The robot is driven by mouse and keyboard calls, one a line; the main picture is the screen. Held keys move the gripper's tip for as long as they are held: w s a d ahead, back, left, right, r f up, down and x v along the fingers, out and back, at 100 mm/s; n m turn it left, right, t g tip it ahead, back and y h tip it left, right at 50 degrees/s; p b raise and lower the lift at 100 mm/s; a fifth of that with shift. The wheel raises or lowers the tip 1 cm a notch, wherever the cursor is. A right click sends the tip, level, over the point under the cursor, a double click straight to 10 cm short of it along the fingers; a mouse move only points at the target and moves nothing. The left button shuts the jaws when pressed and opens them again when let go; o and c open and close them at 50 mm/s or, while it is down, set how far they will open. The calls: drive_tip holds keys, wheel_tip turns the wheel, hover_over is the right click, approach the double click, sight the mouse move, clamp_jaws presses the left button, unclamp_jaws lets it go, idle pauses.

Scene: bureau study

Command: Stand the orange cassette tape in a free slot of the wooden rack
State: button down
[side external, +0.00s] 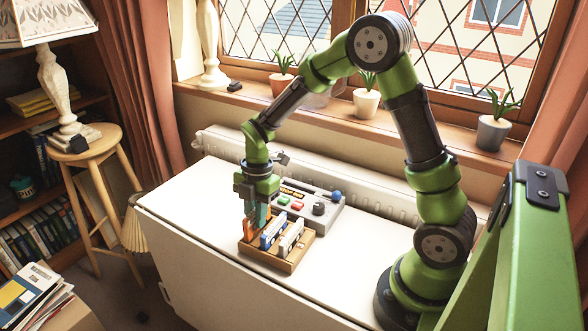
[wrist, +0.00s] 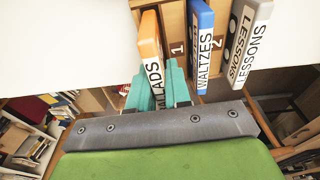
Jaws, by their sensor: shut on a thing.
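The orange cassette tape (wrist: 151,40) is held upright between the teal fingers of my gripper (wrist: 158,90), with part of its label hidden by them. In the side view the tape (side external: 248,227) shows beside my gripper (side external: 258,216), at the left end of the wooden rack (side external: 290,265). In the wrist view it overlaps the left end of the rack (wrist: 172,16), left of the number 1. I cannot tell whether its lower edge is down in a slot. A blue tape (side external: 273,230) and a grey tape (side external: 292,238) stand in the rack further right.
A grey device with coloured buttons and a knob (side external: 318,210) stands close behind the rack. The white table top (side external: 190,212) is clear to the left. A radiator (side external: 230,140) and a sill with potted plants (side external: 366,103) lie behind.

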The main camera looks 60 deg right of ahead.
sight(254, 211)
drive_tip(key=shift+f, duration=0.9)
drive_tip(key=c, duration=0.8)
unclamp_jaws()
drive_tip(key=shift+o, duration=0.2)
drive_tip(key=shift+r, duration=3.55)
